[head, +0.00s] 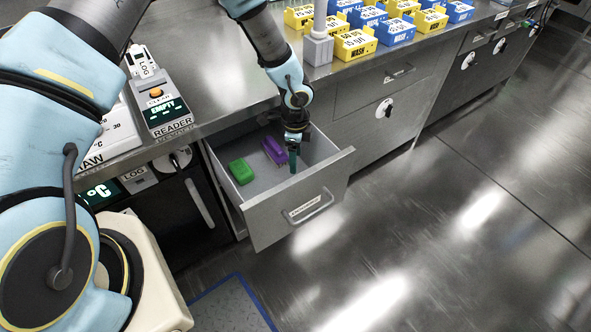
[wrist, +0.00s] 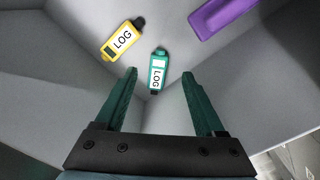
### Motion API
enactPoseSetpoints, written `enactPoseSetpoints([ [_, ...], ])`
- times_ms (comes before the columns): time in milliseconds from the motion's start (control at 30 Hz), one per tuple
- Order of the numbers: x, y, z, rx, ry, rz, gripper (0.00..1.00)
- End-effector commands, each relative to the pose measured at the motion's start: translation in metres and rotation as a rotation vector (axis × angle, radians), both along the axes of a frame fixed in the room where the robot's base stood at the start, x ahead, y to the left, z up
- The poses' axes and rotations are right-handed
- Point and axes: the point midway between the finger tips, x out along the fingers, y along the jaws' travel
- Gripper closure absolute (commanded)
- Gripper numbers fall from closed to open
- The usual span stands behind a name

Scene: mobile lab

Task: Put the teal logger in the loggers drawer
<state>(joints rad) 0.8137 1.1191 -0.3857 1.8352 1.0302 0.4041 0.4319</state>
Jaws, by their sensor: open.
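The loggers drawer (head: 257,205) stands pulled open below the counter, with a label and handle on its front. The teal logger (wrist: 158,66) shows in the wrist view, inside the drawer, with its LOG label up. It lies beyond and between my fingertips in the picture, and I see no finger closed on it. My gripper (head: 293,172) points down into the drawer near its front; its dark green fingers also show in the wrist view (wrist: 159,76), spread apart. In the head view I cannot make out the teal logger apart from my fingers.
The drawer also holds a yellow logger (wrist: 122,40), a purple item (head: 274,151) and a green item (head: 241,171).

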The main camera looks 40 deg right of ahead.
Motion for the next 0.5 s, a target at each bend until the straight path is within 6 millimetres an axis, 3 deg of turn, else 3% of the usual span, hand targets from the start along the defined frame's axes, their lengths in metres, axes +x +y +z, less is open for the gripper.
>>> enactPoseSetpoints([
  [200, 0.000, 0.000, 0.025, 0.000, 0.000, -0.001, 0.29],
  [500, 0.000, 0.001, 0.030, 0.001, 0.000, -0.001, 0.29],
])
